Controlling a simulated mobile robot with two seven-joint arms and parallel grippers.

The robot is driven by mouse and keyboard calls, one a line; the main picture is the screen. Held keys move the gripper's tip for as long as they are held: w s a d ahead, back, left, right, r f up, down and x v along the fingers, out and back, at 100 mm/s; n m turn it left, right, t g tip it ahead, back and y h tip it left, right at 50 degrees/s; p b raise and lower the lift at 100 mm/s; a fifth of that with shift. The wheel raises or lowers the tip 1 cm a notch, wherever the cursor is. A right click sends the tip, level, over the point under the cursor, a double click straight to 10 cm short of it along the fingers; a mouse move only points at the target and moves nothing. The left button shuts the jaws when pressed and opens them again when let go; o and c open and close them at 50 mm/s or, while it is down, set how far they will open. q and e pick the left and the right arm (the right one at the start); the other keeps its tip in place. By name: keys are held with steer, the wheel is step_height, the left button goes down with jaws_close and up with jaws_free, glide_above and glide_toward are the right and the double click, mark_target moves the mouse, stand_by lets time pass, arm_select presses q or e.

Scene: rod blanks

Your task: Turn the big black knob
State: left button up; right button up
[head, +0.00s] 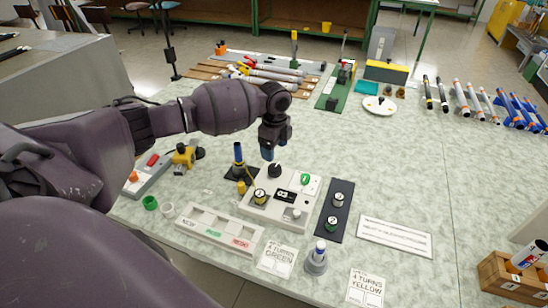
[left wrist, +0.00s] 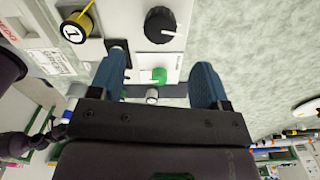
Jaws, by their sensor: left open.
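My right gripper is not in view.
A blue post on a dark base (head: 239,158) stands close left of the gripper. A black panel (head: 334,210) lies to the right. The table's right middle is clear.

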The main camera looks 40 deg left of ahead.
arm_select(q)
steer(key=shift+r, duration=1.25)
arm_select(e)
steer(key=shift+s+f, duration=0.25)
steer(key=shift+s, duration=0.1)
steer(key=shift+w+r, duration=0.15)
